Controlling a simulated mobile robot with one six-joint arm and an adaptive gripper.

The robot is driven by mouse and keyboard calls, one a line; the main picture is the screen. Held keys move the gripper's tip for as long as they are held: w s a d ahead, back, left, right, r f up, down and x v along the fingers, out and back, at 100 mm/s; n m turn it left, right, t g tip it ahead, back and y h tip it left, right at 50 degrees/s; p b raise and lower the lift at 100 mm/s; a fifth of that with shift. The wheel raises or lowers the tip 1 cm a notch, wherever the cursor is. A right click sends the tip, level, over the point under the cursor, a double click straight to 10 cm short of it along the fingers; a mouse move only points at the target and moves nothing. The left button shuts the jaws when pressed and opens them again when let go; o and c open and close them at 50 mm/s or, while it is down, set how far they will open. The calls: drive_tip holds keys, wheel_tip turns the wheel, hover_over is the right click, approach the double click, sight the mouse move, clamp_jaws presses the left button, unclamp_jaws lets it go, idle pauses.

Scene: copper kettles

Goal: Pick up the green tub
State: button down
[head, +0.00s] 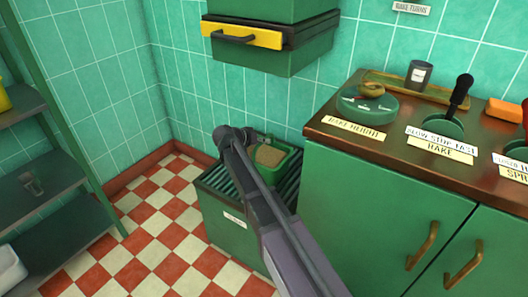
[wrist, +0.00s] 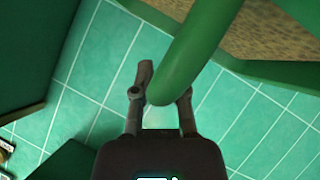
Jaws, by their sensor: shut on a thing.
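The green tub (head: 285,168) is in the head view, at or just above the slatted top of a green bin; I cannot tell whether it touches the slats. Brown grainy stuff (head: 268,155) lies inside it. My gripper (head: 250,134) is at the tub's far left side, and my arm hides part of the tub. In the wrist view my gripper (wrist: 164,88) is shut on a rounded green bar of the tub (wrist: 205,45), its rim or handle. The brown contents (wrist: 270,25) show at the upper right there.
The green bin (head: 230,225) with dark slats stands against the counter (head: 375,205). A green cabinet with a yellow-fronted drawer (head: 243,37) hangs above. Grey shelves (head: 40,190) stand at the left. Checkered floor (head: 160,235) between them is clear.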

drive_tip(key=shift+r, duration=0.1)
drive_tip(key=shift+r+p, duration=1.65)
drive_tip(key=shift+p, duration=0.15)
drive_tip(key=s+d+r+p, duration=0.1)
drive_tip(key=s+d, duration=0.2)
drive_tip(key=s, duration=1.2)
drive_tip(key=shift+s+r, duration=0.25)
drive_tip(key=shift+s, duration=0.1)
